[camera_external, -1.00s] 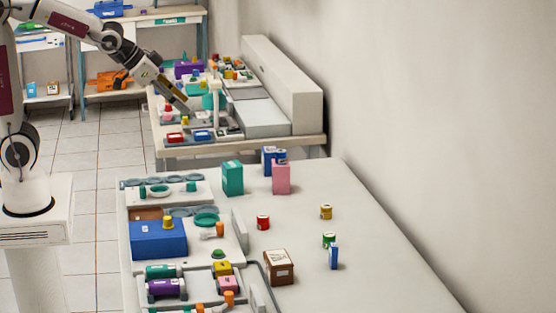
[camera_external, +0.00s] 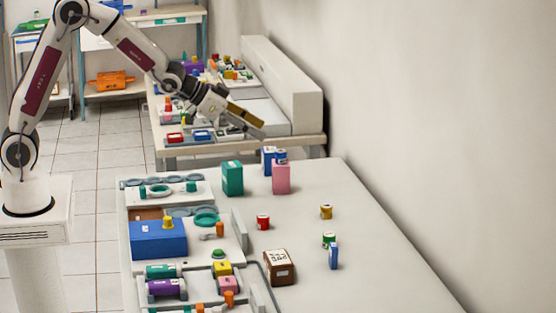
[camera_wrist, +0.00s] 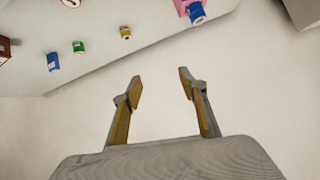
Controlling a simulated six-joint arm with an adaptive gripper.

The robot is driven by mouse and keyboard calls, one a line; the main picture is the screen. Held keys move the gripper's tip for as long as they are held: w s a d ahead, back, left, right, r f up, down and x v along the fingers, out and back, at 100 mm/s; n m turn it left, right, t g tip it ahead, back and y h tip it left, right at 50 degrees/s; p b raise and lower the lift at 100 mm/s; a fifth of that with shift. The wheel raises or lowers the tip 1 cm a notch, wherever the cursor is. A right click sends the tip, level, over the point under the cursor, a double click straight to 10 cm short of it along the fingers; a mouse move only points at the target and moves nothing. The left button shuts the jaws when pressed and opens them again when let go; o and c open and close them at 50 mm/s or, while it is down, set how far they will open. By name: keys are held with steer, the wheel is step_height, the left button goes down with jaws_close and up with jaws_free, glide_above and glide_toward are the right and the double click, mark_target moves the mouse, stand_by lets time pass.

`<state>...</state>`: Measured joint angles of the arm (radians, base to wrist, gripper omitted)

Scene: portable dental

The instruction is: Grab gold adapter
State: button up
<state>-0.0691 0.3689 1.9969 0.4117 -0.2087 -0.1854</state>
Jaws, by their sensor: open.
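A small gold cylinder (camera_external: 326,212), the likely gold adapter, stands on the bare right part of the near table. It also shows at the top of the wrist view (camera_wrist: 125,33), left of the fingers. My gripper (camera_wrist: 160,82) is open, with nothing between its two gold-and-grey fingers. In the external view my gripper (camera_external: 247,116) is in the air in front of the back bench, well away from the gold cylinder and pointing down to the right. Another yellow-gold piece (camera_external: 167,222) sits on a blue box.
Near the gold cylinder on the near table (camera_external: 385,265) are a red can (camera_external: 263,222), a green can (camera_external: 329,240) and a blue block (camera_external: 333,257). Pink (camera_external: 282,178) and teal (camera_external: 232,178) boxes stand farther back. A wall (camera_external: 450,130) borders the right side.

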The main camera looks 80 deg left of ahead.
steer(key=w+d+f+m+h, duration=0.1)
steer(key=w+d+f+h, duration=0.1)
steer(key=w+f, duration=0.6)
steer(key=t+h, duration=0.1)
steer(key=h, duration=0.1)
glide_toward(319, 217)
steer(key=shift+m, duration=0.4)
steer(key=r, duration=0.1)
steer(key=w+r, duration=0.2)
steer(key=shift+a+r, duration=0.25)
steer(key=shift+d+f, duration=0.25)
steer(key=shift+f, duration=0.35)
steer(key=shift+w, duration=0.1)
steer(key=shift+x, duration=1.25)
steer(key=shift+d, duration=0.1)
steer(key=shift+d+x, duration=0.15)
steer(key=shift+x, duration=1.1)
steer(key=shift+d+x, duration=0.15)
steer(key=shift+x, duration=1.15)
steer(key=shift+r, duration=0.2)
